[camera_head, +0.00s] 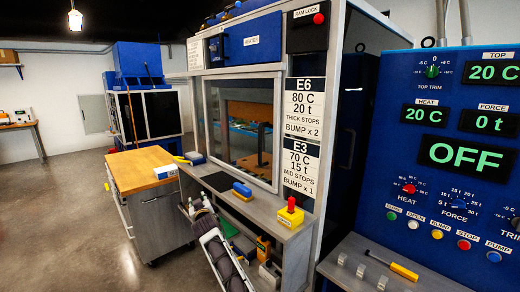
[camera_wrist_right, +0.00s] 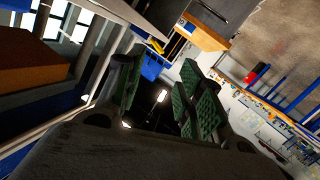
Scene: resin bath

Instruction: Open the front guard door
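The front guard door (camera_head: 235,130) is a large clear pane in a pale metal frame on the press front, in the middle of the head view. It looks shut. A dark upright bar (camera_head: 261,146), perhaps its handle, shows near its right side. My right gripper (camera_head: 197,206) is low in front of the press, below and left of the door and apart from it. In the right wrist view my right gripper (camera_wrist_right: 160,92) has its green-padded fingers spread with nothing between them. My left gripper is not in view.
A wood-topped cart (camera_head: 140,168) stands left of the press. A ledge below the door holds a blue-and-yellow item (camera_head: 242,190) and a red button on a yellow box (camera_head: 290,212). A blue control panel (camera_head: 450,150) reading OFF is at right. Floor is clear at left.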

